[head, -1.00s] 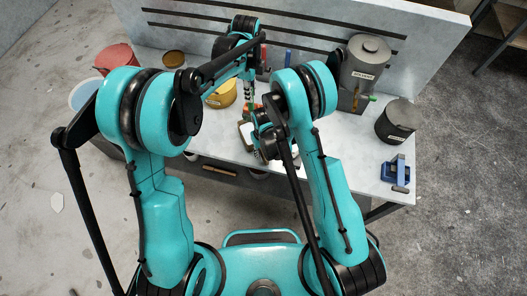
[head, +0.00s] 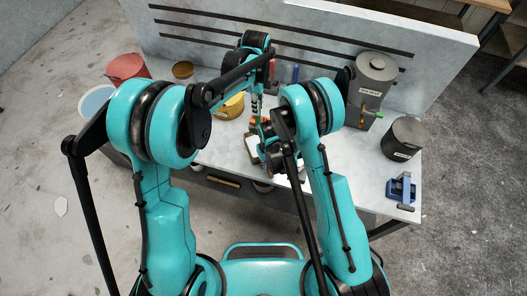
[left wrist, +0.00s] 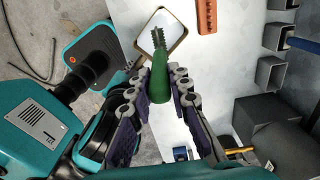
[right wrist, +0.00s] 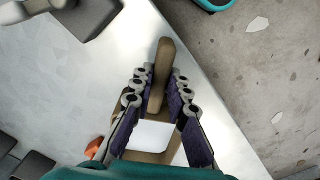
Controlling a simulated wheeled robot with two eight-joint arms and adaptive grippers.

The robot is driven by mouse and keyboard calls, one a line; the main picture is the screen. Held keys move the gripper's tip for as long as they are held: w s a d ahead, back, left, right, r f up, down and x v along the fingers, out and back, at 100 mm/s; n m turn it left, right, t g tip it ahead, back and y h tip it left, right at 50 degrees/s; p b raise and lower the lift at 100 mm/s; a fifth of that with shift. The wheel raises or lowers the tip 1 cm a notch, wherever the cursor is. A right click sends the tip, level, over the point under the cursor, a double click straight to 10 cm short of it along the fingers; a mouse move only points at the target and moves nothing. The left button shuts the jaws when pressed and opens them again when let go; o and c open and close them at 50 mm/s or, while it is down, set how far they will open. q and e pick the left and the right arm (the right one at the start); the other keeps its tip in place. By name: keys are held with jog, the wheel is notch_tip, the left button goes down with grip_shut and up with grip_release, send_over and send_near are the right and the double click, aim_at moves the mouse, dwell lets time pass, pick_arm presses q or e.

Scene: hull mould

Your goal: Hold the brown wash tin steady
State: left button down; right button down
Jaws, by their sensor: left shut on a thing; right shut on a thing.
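The brown wash tin (head: 251,149) is a squarish vessel with a white inside, near the bench's front edge. Its rim also shows in the left wrist view (left wrist: 181,22) and partly in the right wrist view (right wrist: 172,147). My right gripper (right wrist: 160,82) is shut on the tin's brown handle (right wrist: 163,60). My left gripper (left wrist: 161,75) is shut on the green handle (left wrist: 160,72) of a brush, whose dark bristles (left wrist: 158,40) point over the tin's opening. I cannot tell whether the bristles touch the tin. In the head view my arms partly hide both grippers.
A yellow tin (head: 231,106) stands left of the wash tin. An orange piece with holes (left wrist: 207,14) lies close by. A grey canister (head: 374,78), a dark pot (head: 402,140) and a blue clamp (head: 402,188) stand at the right. The bench's front edge is close to the tin.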

aim_at(258, 126)
pick_arm(q)
jog(key=shift+f, duration=0.65)
jog(key=shift+f, duration=5.3)
jog(key=shift+a, duration=0.1)
